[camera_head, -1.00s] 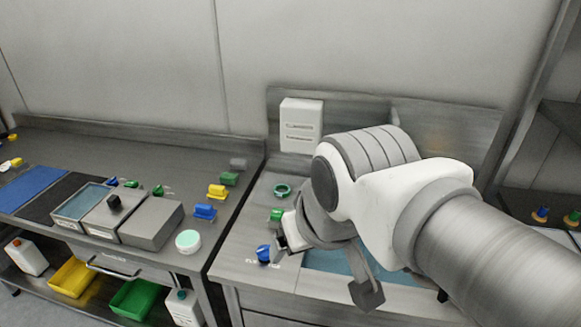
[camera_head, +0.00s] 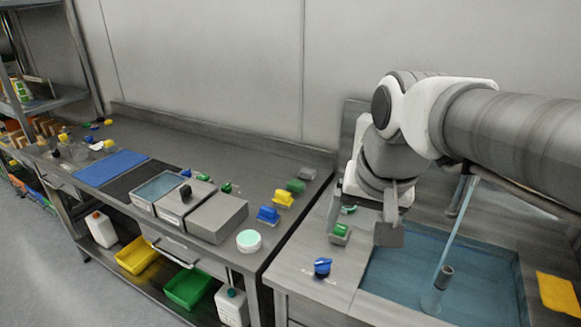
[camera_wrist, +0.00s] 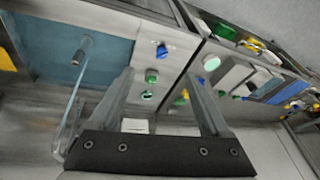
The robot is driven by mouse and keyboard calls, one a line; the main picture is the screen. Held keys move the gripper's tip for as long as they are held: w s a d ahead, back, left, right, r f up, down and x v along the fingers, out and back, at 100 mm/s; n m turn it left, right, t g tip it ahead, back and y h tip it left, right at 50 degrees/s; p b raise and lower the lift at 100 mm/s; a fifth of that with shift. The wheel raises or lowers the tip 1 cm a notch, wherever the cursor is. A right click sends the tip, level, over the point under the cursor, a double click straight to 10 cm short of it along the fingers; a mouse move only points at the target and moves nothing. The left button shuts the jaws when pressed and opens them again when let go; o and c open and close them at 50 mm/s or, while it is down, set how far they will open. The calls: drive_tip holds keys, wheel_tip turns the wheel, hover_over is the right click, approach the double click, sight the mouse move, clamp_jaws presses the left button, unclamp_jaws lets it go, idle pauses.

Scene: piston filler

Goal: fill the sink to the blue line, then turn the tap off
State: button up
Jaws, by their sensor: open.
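The sink (camera_head: 375,280) is at the lower right of the head view, with blue-tinted water in it. A pale stream (camera_head: 460,215) falls into it beside a grey upright cylinder (camera_head: 446,275). My arm hides the tap's spout, and I cannot make out the blue line. A blue knob (camera_head: 322,267) sits on the counter left of the sink, with a green knob (camera_head: 339,234) behind it. My gripper (camera_head: 342,205) is open and empty above the counter, behind the blue knob and apart from it. The wrist view shows the sink (camera_wrist: 50,50) and blue knob (camera_wrist: 162,50) beyond the spread fingers.
A bench on the left holds grey boxes (camera_head: 217,219), a round pale-green-topped tub (camera_head: 249,241), blue and green blocks, and a blue mat (camera_head: 110,167). A yellow cloth-like sheet (camera_head: 558,294) lies right of the sink. The counter front by the blue knob is clear.

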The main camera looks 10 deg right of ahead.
drive_tip(key=w+f+m+g+b, duration=0.2)
drive_tip(key=w+f+m, duration=0.15)
drive_tip(key=w, duration=0.45)
drive_tip(key=m+g+b, duration=0.2)
drive_tip(key=m+b, duration=0.1)
drive_tip(key=m, duration=0.2)
hover_over(322, 264)
wheel_tip(322, 264, down, 7)
drive_tip(key=shift+m, duration=0.25)
wheel_tip(322, 264, down, 17)
drive_tip(key=b, duration=0.4)
drive_tip(key=shift+w+f, duration=0.1)
drive_tip(key=shift+f, duration=0.1)
clamp_jaws()
drive_tip(key=shift+r, duration=0.1)
